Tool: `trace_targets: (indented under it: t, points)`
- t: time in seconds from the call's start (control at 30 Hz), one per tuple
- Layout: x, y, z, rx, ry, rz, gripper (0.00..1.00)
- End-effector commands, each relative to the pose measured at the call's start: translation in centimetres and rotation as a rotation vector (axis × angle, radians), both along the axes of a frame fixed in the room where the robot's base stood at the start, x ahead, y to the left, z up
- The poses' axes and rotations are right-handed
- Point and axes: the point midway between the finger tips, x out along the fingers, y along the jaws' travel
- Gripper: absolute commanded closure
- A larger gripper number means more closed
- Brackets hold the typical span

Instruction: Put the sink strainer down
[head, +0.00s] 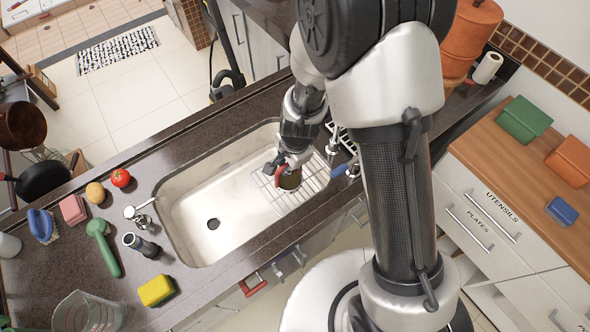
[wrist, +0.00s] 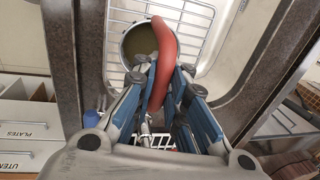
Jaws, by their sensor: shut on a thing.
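The sink strainer, a round cup with a pale rim, an olive inside and a curved red handle, shows in the head view (head: 290,181) and the wrist view (wrist: 140,42). My gripper (head: 288,161) is over the right part of the sink. In the wrist view my gripper (wrist: 162,76) has its fingers closed around the red handle at the cup's near side. The strainer is over the wire rack; I cannot tell if it touches it. The sink (head: 187,240) has a dark drain hole (head: 213,223) left of the strainer.
The wire rack (head: 313,172) covers the sink's right end. A faucet-like metal fitting (head: 140,214) stands at the sink's left edge. A tomato (head: 120,178), a yellow sponge (head: 156,291), a green brush (head: 104,248) and a clear container (head: 88,314) are on the left counter. The sink's left half is empty.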

Motion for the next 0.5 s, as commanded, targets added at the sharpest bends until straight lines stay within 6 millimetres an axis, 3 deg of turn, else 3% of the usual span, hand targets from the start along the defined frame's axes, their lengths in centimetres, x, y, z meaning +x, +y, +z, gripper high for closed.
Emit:
trace_targets:
  t: [0.1, 0.23, 0.5]
  points:
    - [1.0, -1.4, 0.0, 0.000, -0.001, -0.003, 1.00]
    - [1.2, -1.7, -0.2, 0.001, 0.001, 0.000, 1.00]
    - [1.2, -1.7, -3.7, 0.000, 0.001, 0.001, 1.00]
